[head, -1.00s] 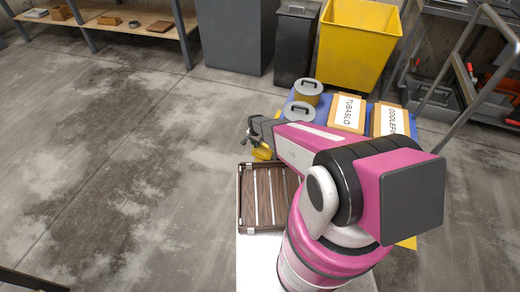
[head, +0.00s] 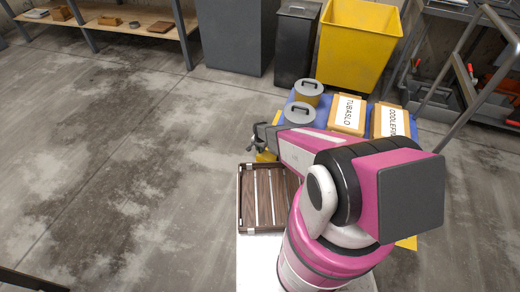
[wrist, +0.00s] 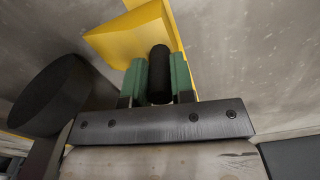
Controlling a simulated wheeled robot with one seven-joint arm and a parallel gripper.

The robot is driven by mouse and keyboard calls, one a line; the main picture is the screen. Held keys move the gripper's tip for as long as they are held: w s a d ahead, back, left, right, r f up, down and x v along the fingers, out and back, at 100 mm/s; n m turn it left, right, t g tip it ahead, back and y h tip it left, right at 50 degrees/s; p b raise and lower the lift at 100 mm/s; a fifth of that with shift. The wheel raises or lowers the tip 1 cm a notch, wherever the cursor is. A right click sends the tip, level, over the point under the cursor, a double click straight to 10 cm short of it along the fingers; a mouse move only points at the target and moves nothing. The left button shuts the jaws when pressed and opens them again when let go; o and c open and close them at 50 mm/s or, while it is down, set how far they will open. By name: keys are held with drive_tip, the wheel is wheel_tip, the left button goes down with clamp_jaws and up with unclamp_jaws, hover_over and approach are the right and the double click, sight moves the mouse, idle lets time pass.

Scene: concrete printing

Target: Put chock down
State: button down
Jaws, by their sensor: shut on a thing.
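The chock is a yellow wedge-like piece with a black round grip. In the wrist view the chock (wrist: 125,38) shows beyond my gripper (wrist: 160,80), whose two green finger pads are shut on the black grip. In the head view my gripper (head: 258,142) is at the far end of my pink arm, with the yellow chock (head: 265,156) just below it and partly hidden. The chock is at the far edge of a dark wooden slatted tray (head: 246,200). I cannot tell whether it touches anything below.
Two grey-lidded tins (head: 299,112) and two labelled boxes (head: 347,113) stand on a blue surface (head: 322,118) beyond my arm. A yellow bin (head: 358,40) and a dark bin (head: 297,45) stand behind. The floor (head: 120,170) to the left is open.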

drive_tip(key=c, duration=1)
unclamp_jaws()
drive_tip(key=shift+f, duration=0.1)
wheel_tip(320, 180, up, 12)
drive_tip(key=s+d+r+n, duration=0.2)
drive_tip(key=s+d+r, duration=0.2)
drive_tip(key=s+r, duration=0.3)
drive_tip(key=s+d+r+n, duration=0.2)
drive_tip(key=s+d+r, duration=0.3)
drive_tip(key=r, duration=1.1)
drive_tip(key=s+d+r+n, duration=0.2)
drive_tip(key=s+d+r, duration=0.3)
drive_tip(key=s+r, duration=0.4)
wheel_tip(320, 180, up, 4)
drive_tip(key=shift+f+n, duration=0.15)
drive_tip(key=shift+n, duration=0.25)
